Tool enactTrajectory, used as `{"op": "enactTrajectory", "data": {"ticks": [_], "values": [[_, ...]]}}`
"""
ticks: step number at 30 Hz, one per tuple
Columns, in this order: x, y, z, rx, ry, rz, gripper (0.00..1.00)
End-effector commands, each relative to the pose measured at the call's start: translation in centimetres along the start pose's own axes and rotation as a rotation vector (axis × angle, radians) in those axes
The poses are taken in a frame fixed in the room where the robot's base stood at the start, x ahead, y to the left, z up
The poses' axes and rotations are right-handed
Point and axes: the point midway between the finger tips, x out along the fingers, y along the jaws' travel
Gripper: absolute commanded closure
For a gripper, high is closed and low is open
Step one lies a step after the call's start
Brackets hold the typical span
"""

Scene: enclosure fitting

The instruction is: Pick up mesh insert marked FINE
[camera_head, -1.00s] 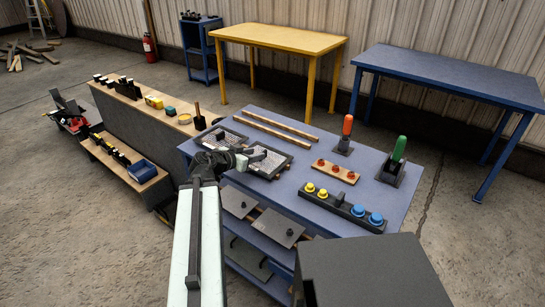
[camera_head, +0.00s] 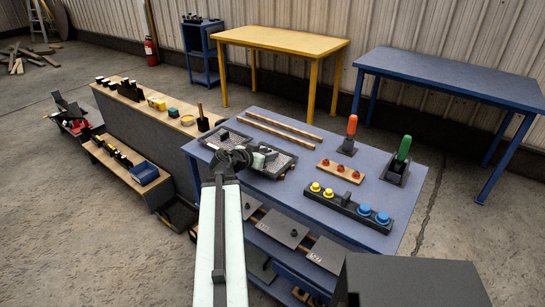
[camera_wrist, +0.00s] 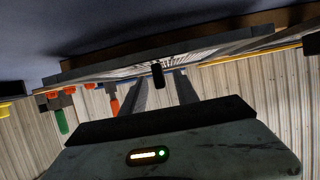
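Two dark-framed mesh inserts lie at the left end of the blue bench (camera_head: 385,225), the left insert (camera_head: 216,137) and the right insert (camera_head: 284,165). I cannot read FINE on either. My gripper (camera_head: 264,156) is over the right insert and hides part of it. In the wrist view, one mesh insert (camera_wrist: 215,43) appears edge-on just beyond the fingers, with a dark knob (camera_wrist: 158,75) standing from it. My gripper fingers (camera_wrist: 162,88) are apart, with the knob showing between them; I cannot tell whether they touch it.
Two wooden strips (camera_head: 285,124) lie behind the inserts. A board with red knobs (camera_head: 340,171), a dark block with yellow and blue knobs (camera_head: 347,206), and orange (camera_head: 352,125) and green (camera_head: 404,147) handles stand to the right. Plates (camera_head: 285,228) lie on the shelf below.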

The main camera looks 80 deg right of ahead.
Motion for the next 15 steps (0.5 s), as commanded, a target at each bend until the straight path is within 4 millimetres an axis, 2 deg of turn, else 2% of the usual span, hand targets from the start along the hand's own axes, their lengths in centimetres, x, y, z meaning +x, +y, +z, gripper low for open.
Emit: {"op": "enactTrajectory", "data": {"ticks": [1,4,15], "values": [[0.03,-0.01,-0.02,0.000,0.000,0.000,0.72],[0.12,0.06,-0.06,0.001,0.000,0.002,1.00],[0.31,0.29,-0.27,0.002,0.000,0.007,1.00]]}}
